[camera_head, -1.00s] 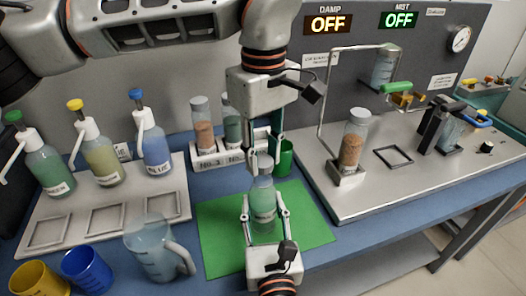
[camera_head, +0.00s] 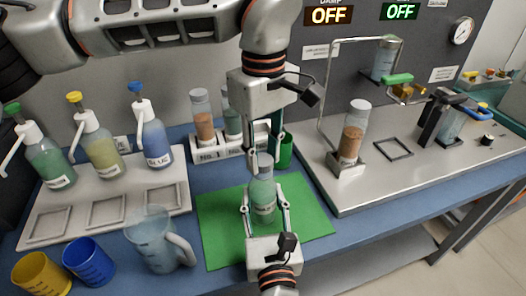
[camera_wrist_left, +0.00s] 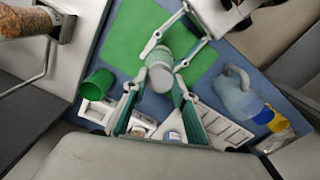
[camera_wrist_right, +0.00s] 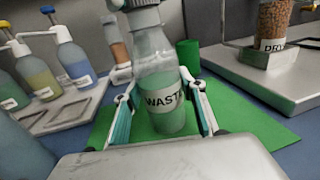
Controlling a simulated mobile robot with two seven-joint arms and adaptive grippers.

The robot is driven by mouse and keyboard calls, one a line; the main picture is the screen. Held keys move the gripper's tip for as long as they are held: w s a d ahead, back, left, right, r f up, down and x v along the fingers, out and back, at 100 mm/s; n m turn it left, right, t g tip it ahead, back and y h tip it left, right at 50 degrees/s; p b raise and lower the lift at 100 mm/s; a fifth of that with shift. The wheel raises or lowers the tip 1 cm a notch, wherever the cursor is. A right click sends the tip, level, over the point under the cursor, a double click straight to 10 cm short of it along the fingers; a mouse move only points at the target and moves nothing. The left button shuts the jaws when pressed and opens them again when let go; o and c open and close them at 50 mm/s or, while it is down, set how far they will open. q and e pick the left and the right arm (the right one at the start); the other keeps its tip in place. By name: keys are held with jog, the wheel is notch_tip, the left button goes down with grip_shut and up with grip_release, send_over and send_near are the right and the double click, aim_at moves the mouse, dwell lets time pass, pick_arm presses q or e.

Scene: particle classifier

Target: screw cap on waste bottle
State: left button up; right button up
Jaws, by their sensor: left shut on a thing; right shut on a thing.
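The waste bottle (camera_head: 263,198) is clear with greenish liquid, and its WASTE label shows in the right wrist view (camera_wrist_right: 165,98). It stands upright over the green mat (camera_head: 222,235). My right gripper (camera_head: 264,208) is shut on its body from the front, one finger on each side. My left gripper (camera_head: 265,153) points down above the bottle and is shut on the pale grey cap (camera_wrist_left: 160,77). The cap is at the bottle's mouth, in line with the neck. I cannot tell whether its thread is engaged.
A clear jug (camera_head: 155,245) and blue (camera_head: 88,262) and yellow (camera_head: 40,275) cups stand at the front left. Pump bottles stand on a tray (camera_head: 105,212) behind them. A green cup (camera_head: 285,152) is close behind my left gripper. The steel platform (camera_head: 400,170) lies to the right.

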pick_arm(q)
jog(key=shift+f, duration=0.55)
dwell(0.4)
jog(key=m, duration=1.3)
jog(key=o, duration=0.7)
jog(key=shift+c, duration=0.2)
